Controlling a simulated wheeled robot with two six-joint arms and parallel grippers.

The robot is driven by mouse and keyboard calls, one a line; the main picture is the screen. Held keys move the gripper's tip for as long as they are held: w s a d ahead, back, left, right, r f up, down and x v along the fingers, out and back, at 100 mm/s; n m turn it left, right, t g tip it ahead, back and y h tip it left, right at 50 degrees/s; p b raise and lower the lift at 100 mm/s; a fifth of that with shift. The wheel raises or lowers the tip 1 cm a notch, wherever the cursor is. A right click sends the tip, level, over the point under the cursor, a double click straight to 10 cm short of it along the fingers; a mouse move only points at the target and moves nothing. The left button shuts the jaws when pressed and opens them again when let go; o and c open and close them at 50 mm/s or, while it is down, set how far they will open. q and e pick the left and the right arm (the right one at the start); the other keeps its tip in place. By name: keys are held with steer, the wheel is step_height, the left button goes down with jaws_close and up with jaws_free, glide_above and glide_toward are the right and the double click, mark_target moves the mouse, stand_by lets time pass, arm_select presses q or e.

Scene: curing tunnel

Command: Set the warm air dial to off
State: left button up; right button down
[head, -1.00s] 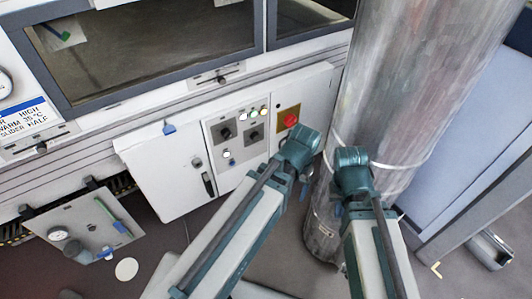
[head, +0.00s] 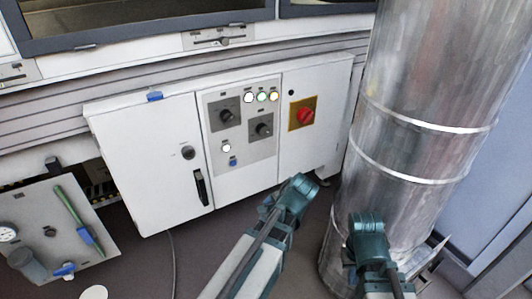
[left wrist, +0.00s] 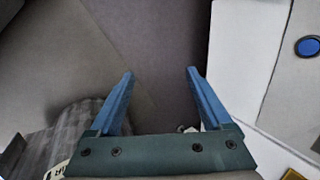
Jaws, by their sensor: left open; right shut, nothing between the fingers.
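A grey control panel (head: 243,136) on the white cabinet holds two black dials: an upper left dial (head: 226,115) and a lower right dial (head: 261,126). Their labels are too small to read, so I cannot tell which is the warm air dial or how it is set. My left gripper (left wrist: 160,78) is open and empty in the left wrist view. In the head view its arm ends below and right of the panel, apart from the dials. My right gripper (head: 368,228) is shut on nothing, in front of the metal duct, and its fingertips are hard to make out.
A red rotary switch (head: 305,115) on a yellow plate sits right of the panel. A large metal duct (head: 415,110) stands close on the right. The cabinet door (head: 150,165) has a black handle. A board with gauge and green tool (head: 55,230) is at the lower left.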

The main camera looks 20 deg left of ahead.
arm_select(q)
steer(key=w+r+m+t+y, duration=0.4)
steer(key=w+r+m, duration=0.1)
steer(key=r+m, duration=0.3)
steer(key=w+d+r+m+t+y, duration=0.1)
steer(key=w+r+m+t+y, duration=0.3)
steer(key=r+m, duration=0.5)
steer(key=shift+w+d+r+m+t+y+b, duration=0.25)
steer(key=shift+w+m+t+y, duration=0.2)
steer(key=shift+w+m, duration=0.4)
steer(key=shift+a, duration=0.15)
